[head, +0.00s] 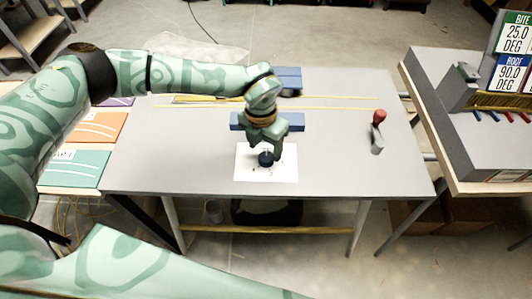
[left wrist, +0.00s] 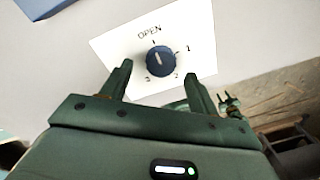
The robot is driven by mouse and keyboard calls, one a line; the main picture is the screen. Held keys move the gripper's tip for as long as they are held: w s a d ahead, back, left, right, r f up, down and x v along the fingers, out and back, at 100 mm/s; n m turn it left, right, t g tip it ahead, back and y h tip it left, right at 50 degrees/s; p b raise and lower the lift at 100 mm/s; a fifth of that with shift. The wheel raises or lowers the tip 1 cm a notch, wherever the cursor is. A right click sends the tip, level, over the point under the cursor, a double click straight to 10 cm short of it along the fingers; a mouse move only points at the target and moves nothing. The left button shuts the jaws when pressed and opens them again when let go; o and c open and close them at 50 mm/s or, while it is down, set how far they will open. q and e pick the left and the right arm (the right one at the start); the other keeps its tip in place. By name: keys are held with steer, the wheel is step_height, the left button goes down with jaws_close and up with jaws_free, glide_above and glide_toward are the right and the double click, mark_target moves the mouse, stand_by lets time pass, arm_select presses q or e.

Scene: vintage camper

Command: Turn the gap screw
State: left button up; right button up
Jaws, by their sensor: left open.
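The gap screw shows as a round dark blue knob (head: 265,159) on a white plate (head: 246,173) on the grey table. In the left wrist view the knob (left wrist: 161,61) is ringed by the marks OPEN, 1, 2 and 3 on the plate (left wrist: 196,28). Where its pointer stands is too small to read surely. My left gripper (head: 266,150) is over the knob, pointing down. In the left wrist view its two open fingers (left wrist: 158,72) are on either side of the knob, with visible space around it; contact cannot be told. My right gripper is not in view.
A blue bar (head: 240,121) lies just behind the plate, and a blue block (head: 288,75) farther back. A thin yellow strip (head: 330,108) crosses the table. A red-knobbed handle (head: 379,117) stands at right. The table is clear between plate and handle.

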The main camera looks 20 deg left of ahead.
mark_target(266, 157)
arm_select(q)
steer(key=shift+s+d+f, duration=0.1)
steer(key=shift+f, duration=1.55)
steer(key=c, duration=1)
steer(key=shift+o, duration=0.2)
